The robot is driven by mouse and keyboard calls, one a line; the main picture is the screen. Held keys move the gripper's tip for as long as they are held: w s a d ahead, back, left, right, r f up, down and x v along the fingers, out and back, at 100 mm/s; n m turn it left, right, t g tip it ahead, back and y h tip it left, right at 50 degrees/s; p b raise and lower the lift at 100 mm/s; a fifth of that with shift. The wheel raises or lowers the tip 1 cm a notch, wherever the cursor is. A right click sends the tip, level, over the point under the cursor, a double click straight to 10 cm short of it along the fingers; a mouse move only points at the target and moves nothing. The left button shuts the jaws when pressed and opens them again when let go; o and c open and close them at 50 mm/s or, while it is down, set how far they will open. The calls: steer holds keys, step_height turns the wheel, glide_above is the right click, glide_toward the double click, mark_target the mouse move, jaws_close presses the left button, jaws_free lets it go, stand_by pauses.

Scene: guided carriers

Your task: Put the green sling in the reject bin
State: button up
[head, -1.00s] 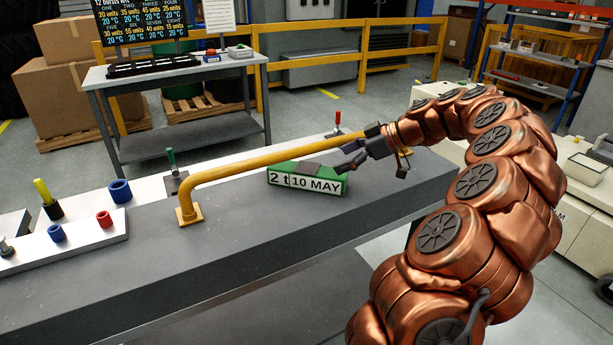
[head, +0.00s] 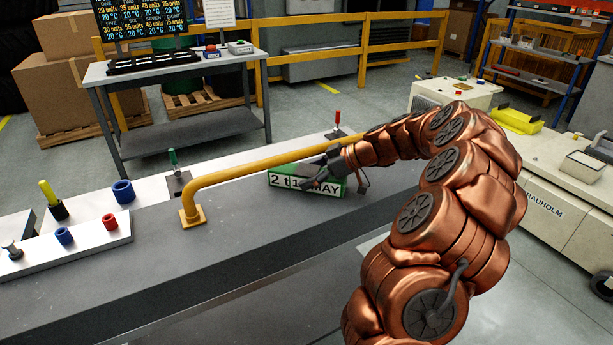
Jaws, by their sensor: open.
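I cannot make out which container, if any, is the reject bin.
The yellow rail rises from a foot on the bench (head: 240,235). Green-handled (head: 173,157) and red-handled (head: 337,118) clamps stand behind it. A white block with blue and red rings (head: 109,222) is at left.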

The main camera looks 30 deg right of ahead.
steer(key=shift+c, duration=0.4)
jaws_close()
stand_by(0.4)
